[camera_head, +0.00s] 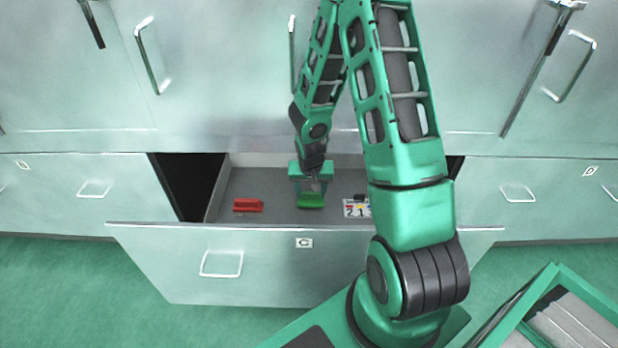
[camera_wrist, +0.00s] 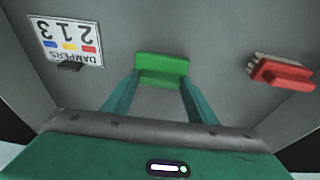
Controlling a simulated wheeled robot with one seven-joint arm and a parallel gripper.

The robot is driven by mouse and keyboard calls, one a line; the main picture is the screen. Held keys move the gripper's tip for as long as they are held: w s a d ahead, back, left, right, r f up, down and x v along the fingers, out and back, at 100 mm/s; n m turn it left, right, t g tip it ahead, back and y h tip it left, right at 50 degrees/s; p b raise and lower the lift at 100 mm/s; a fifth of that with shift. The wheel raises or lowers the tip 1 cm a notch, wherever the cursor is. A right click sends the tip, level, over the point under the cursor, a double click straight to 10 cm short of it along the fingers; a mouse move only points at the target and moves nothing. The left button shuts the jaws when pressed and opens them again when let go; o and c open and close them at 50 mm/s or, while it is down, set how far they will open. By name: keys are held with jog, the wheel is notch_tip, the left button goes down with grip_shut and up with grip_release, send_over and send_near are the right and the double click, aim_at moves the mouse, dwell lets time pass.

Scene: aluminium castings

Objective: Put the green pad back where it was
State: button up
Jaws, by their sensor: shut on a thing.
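The green pad (camera_head: 311,201) is inside the open drawer labelled C, near the middle of its floor. In the wrist view the green pad (camera_wrist: 162,69) sits between the tips of my two fingers. My gripper (camera_head: 311,190) points down into the drawer and is shut on the pad; it also shows in the wrist view (camera_wrist: 160,80). I cannot tell whether the pad touches the drawer floor. The open drawer (camera_head: 270,240) has a grey floor and a pale green front.
A red brush-like block (camera_head: 248,205) lies left of the pad in the drawer. A card (camera_head: 356,208) reading "DAMPERS 213" lies to the right, with a small dark piece (camera_wrist: 69,66) at its edge. Shut drawers flank this one. A green-edged bin (camera_head: 545,282) stands at lower right.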

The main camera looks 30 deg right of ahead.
jog(key=w+d, duration=0.1)
jog(key=w, duration=0.1)
jog(key=w+d, duration=0.2)
jog(key=shift+w+d, duration=0.1)
jog(key=shift+w, duration=0.2)
jog(key=w+d, duration=0.2)
jog(key=w, duration=0.1)
jog(key=shift+w, duration=0.1)
jog(key=shift+f, duration=0.75)
jog(key=o, duration=1.3)
